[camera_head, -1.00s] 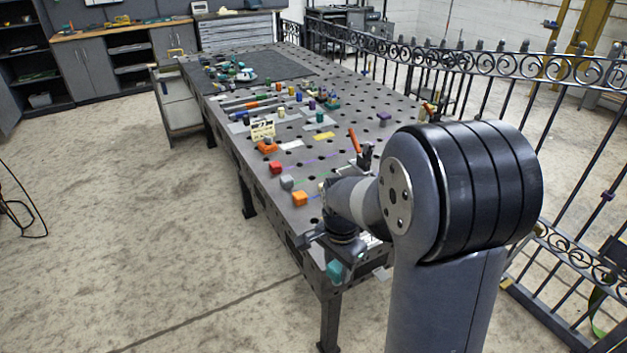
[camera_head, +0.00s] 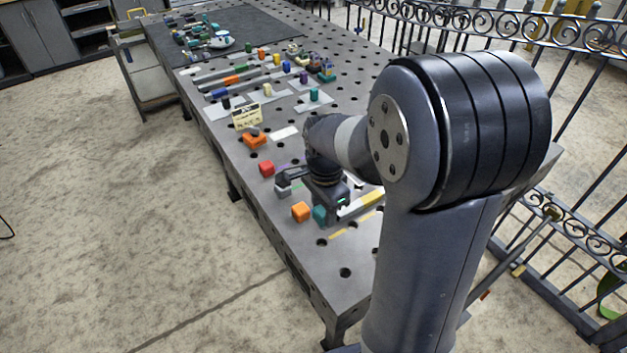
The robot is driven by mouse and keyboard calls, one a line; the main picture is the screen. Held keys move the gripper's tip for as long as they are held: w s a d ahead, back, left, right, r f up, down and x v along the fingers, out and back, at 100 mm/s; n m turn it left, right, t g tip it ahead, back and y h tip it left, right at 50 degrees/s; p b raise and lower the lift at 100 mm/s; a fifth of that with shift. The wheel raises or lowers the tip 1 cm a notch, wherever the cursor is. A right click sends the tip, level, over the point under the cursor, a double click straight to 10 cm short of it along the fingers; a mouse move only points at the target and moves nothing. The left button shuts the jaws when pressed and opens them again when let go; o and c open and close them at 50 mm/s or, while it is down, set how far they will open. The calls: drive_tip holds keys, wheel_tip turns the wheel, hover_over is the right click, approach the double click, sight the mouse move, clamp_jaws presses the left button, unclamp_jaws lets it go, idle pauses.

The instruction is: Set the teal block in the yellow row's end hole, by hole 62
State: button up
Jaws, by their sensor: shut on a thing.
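My gripper (camera_head: 321,205) points down over the near part of the table and is shut on the teal block (camera_head: 319,215). The block shows just right of an orange block (camera_head: 300,212); whether it touches the table is hard to tell. Yellow strips (camera_head: 337,234) mark the tabletop right of and in front of the block. Another yellow strip (camera_head: 366,202) lies to the right, partly behind my arm. Hole numbers are too small to read, so hole 62 cannot be picked out.
A red block (camera_head: 267,169) and a partly covered grey block (camera_head: 283,191) stand left of my gripper. An orange holder (camera_head: 254,140) and a small sign (camera_head: 246,117) are farther back. The table's near corner is clear. A metal fence (camera_head: 490,38) runs along the right.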

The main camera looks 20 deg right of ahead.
drive_tip(key=shift+w, duration=0.5)
drive_tip(key=shift+s+f+b, duration=0.1)
drive_tip(key=shift+f+b, duration=2.6)
drive_tip(key=shift+f, duration=0.45)
drive_tip(key=shift+f, duration=0.25)
drive_tip(key=shift+f+b, duration=0.5)
drive_tip(key=shift+f+b, duration=1.05)
drive_tip(key=shift+f, duration=0.45)
drive_tip(key=o, duration=1.2)
drive_tip(key=shift+o, duration=0.2)
drive_tip(key=shift+r, duration=0.1)
